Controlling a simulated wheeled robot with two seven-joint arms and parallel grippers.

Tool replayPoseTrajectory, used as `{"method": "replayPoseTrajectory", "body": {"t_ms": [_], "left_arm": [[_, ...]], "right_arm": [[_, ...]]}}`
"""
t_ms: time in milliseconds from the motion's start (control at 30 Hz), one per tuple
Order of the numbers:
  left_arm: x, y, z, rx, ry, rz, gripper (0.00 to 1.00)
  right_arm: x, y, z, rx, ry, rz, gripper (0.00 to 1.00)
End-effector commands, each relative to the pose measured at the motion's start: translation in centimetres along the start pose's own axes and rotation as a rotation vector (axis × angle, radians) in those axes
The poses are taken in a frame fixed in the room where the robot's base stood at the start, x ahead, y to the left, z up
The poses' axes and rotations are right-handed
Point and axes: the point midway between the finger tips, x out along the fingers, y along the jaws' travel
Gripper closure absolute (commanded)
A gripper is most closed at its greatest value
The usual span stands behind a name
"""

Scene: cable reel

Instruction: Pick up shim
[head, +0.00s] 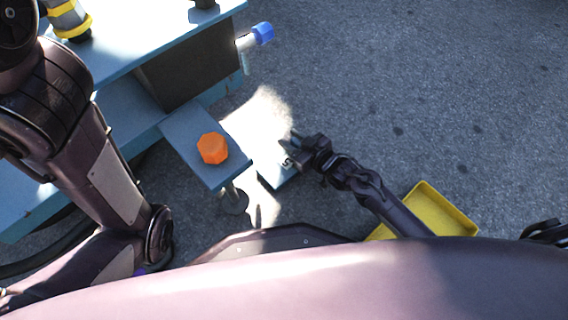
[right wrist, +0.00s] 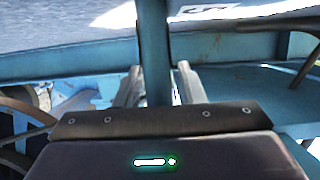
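A pale blue plate with a dark "5" mark, which looks like the shim (head: 275,178), lies low beside the blue foot bracket in the head view. A marked pale surface also shows along the top of the right wrist view. My right gripper (head: 292,140) is at the plate's right side. In the right wrist view its two fingers (right wrist: 158,88) stand apart, with a blue upright bar (right wrist: 155,45) between them. A small gap shows at the right finger, and the fingers look open. My left arm comes in at the left; its gripper does not show.
A blue stand (head: 120,50) fills the upper left. Its bracket (head: 190,135) carries an orange hexagonal knob (head: 212,148) above a round foot (head: 235,201). A blue-capped rod (head: 262,34) sticks out right. A yellow tray (head: 445,205) sits lower right. The upper right floor is clear.

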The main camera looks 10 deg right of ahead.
Motion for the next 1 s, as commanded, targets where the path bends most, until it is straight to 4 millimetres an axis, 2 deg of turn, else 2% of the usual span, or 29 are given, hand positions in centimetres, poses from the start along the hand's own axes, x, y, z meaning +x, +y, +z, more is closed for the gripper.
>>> {"method": "replayPoseTrajectory", "body": {"t_ms": [33, 267, 1000], "left_arm": [[0.0, 0.0, 0.02, 0.0, 0.0, 0.0, 0.33], [-0.01, -0.01, 0.04, 0.0, -0.001, -0.001, 0.33], [-0.08, -0.06, 0.12, 0.001, -0.004, -0.002, 0.33]], "right_arm": [[-0.02, 0.01, 0.02, 0.0, 0.0, 0.0, 0.71], [-0.03, 0.02, 0.04, 0.0, 0.0, 0.0, 1.0], [-0.05, 0.05, 0.09, 0.0, -0.001, 0.001, 1.0]]}}
